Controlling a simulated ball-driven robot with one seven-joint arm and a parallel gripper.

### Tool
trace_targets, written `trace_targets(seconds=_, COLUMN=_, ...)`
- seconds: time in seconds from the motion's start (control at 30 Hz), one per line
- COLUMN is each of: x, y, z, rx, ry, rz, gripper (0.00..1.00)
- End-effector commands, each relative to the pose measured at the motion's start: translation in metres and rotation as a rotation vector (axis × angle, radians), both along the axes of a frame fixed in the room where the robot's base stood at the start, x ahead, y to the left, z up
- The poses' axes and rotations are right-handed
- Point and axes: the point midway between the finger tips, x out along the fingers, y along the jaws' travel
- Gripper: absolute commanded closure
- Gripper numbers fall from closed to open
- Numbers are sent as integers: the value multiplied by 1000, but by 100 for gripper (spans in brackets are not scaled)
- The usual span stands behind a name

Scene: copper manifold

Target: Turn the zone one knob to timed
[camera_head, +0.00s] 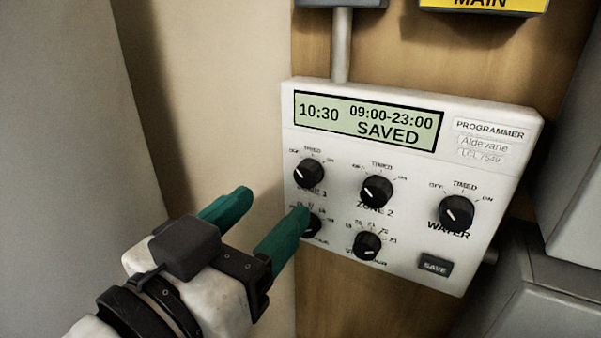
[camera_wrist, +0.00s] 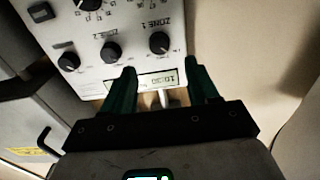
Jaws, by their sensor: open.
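The zone one knob (camera_head: 309,173) is a round black dial at the upper left of the white programmer panel (camera_head: 405,160). Its scale runs from OFF through TIMED to ON. Its pale pointer mark seems to lie toward the left, OFF side, but is small. In the wrist view, which is upside down, the knob (camera_wrist: 159,42) lies just beyond the fingertips. My gripper (camera_head: 270,210) has two green fingers spread apart with nothing between them. It is below and left of the knob, apart from it. The right finger hides part of a lower knob (camera_head: 314,229).
The display (camera_head: 366,122) reads 10:30, 09:00-23:00, SAVED. The zone 2 knob (camera_head: 376,191), water knob (camera_head: 456,212), another lower knob (camera_head: 367,245) and save button (camera_head: 435,266) are on the panel. A pipe (camera_head: 342,45) rises above it. Grey boxes (camera_head: 535,290) stand at right.

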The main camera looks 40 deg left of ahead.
Motion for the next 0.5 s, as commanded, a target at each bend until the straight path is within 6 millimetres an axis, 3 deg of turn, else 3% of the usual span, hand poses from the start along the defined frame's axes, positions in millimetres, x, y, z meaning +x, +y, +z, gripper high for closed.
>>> trace_targets(seconds=0.2, x=40, y=8, z=2, rx=-2, ry=1, rz=-4, gripper=41)
trace_targets(seconds=0.5, x=69, y=16, z=0, rx=0, ry=2, rz=-1, gripper=41)
